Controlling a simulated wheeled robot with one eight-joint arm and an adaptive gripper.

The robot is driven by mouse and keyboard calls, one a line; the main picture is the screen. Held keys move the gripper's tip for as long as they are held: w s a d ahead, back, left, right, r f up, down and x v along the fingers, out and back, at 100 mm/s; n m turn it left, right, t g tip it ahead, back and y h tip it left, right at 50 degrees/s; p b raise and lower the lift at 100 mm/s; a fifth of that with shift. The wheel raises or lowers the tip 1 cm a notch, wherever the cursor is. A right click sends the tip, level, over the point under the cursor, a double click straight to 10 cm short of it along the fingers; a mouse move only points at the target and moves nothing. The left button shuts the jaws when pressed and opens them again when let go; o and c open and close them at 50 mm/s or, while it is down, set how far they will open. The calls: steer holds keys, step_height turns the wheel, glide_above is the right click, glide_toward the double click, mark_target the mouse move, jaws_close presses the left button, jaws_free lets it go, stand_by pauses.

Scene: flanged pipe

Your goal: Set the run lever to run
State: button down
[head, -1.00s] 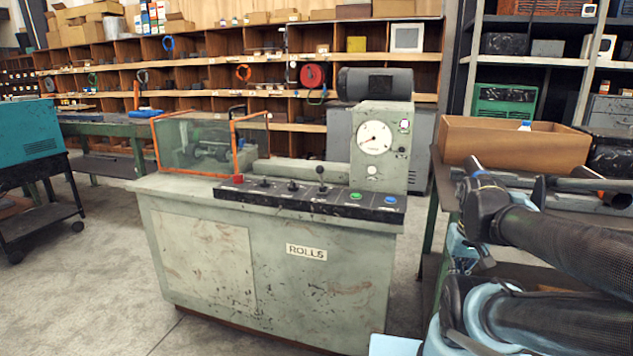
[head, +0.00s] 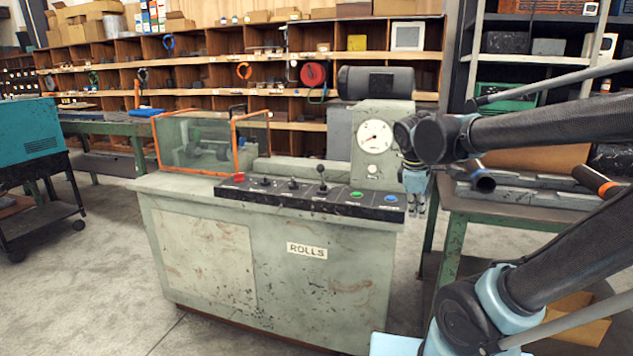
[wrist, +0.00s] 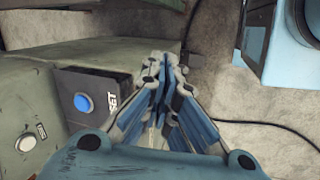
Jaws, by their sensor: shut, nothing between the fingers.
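The grey-green rolls machine (head: 290,255) has a black control strip (head: 337,208) along its top front edge. A tall lever with a black ball (head: 321,171) stands upright there, and two short levers (head: 265,182) (head: 293,185) are to its left. I cannot read which one is the run lever. My gripper (head: 416,208) hangs pointing down just beyond the strip's right end, apart from the levers. In the wrist view its fingers (wrist: 164,68) are shut and empty. The blue button (wrist: 83,102), with lettering ending in SET, shows left of them. No lever shows in that view.
A red button (head: 239,177), green button (head: 356,195) and dial housing (head: 374,137) are on the machine. A clear orange-framed guard (head: 195,143) covers its left end. A side table (head: 520,212) with pipes stands right. Floor in front is clear.

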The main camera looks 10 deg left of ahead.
mark_target(322, 177)
steer(key=w+a+r+n+t, duration=0.1)
steer(key=w+a+r+n, duration=0.2)
steer(key=a, duration=0.4)
steer(key=w+a+r+n+t, duration=0.1)
steer(key=a+r+n, duration=0.1)
steer(key=a+n, duration=0.45)
steer(key=s+a+r+n+t, duration=0.1)
steer(key=a+n, duration=0.3)
steer(key=a, duration=0.6)
steer(key=s+a+r+n+t, duration=0.1)
steer(key=a+n, duration=0.3)
steer(key=a, duration=0.6)
steer(key=shift+s+a+r+t+y, duration=0.15)
steer(key=shift+s+r+t+y, duration=0.15)
steer(key=shift+s+r, duration=0.4)
steer(key=shift+w+n, duration=0.2)
steer(key=shift+n, duration=0.05)
steer(key=shift+w+d+f, duration=0.35)
steer(key=shift+w+f, duration=0.65)
steer(key=shift+w, duration=0.6)
steer(key=shift+w+d+f, duration=0.35)
steer(key=shift+w+f, duration=0.65)
steer(key=shift+w, duration=0.6)
steer(key=shift+w+d+f, duration=0.35)
steer(key=shift+w+f, duration=0.65)
steer(key=shift+w, duration=0.6)
steer(key=shift+a+r, duration=0.1)
